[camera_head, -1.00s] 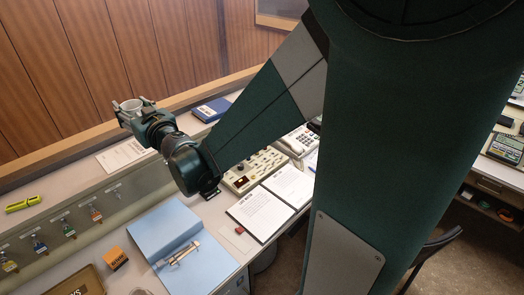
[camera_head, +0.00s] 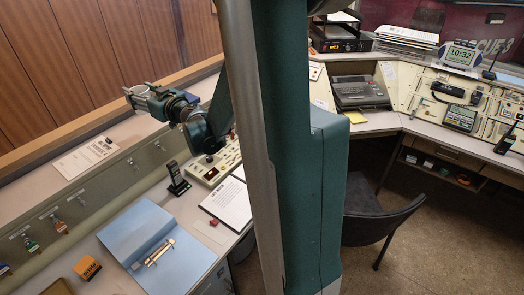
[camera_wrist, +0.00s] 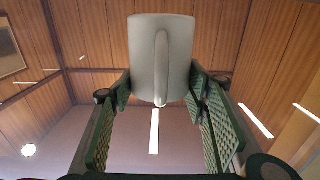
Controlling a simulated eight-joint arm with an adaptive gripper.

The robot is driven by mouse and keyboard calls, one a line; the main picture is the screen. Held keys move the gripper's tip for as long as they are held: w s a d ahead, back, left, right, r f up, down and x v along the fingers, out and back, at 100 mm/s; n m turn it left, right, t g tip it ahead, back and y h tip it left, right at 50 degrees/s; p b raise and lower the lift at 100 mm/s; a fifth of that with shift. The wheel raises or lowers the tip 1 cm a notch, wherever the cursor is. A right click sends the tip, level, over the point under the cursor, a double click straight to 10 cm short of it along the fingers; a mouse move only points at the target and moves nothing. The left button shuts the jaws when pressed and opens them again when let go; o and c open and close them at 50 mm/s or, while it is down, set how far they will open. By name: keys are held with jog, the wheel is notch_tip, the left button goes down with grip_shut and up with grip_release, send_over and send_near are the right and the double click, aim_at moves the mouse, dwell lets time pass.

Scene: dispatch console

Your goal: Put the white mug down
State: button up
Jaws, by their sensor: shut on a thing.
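The white mug (camera_wrist: 150,60) is between the fingers of my gripper in the wrist view, with its handle facing the camera. My gripper (camera_wrist: 158,95) is shut on it, with a green finger pad on each side. In the head view the mug (camera_head: 140,89) shows small at the end of my gripper (camera_head: 137,96), at the upper left near the wood-panelled wall. The mug is held up, with no surface seen touching it. Its inside is hidden in the wrist view.
Below are hanging keys, an open blue binder (camera_head: 140,232), an orange box (camera_head: 87,268), a handheld radio (camera_head: 177,181) and a control panel (camera_head: 212,169). A dark chair (camera_head: 370,225) stands right.

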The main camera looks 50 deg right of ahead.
jog(key=s+d+f+b, duration=0.1)
jog(key=s+d+f, duration=0.25)
jog(key=d, duration=0.65)
jog(key=s+d+f, duration=0.3)
jog(key=d+f, duration=0.1)
jog(key=d, duration=0.7)
jog(key=s+d+f+b, duration=0.1)
jog(key=s+d+f, duration=0.2)
jog(key=d, duration=0.7)
jog(key=s+d+f, duration=0.7)
jog(key=s+d, duration=0.4)
jog(key=s, duration=0.2)
jog(key=s+d+f+b, duration=0.1)
jog(key=s+d+f, duration=0.6)
jog(key=s+d, duration=0.4)
jog(key=shift+s+f, duration=0.2)
jog(key=shift+s, duration=0.65)
notch_tip(320, 180, down, 6)
jog(key=b, duration=0.1)
jog(key=shift+f+b, duration=0.15)
jog(key=shift+b, duration=0.25)
jog(key=shift+f+b, duration=0.55)
jog(key=shift+f, duration=1.3)
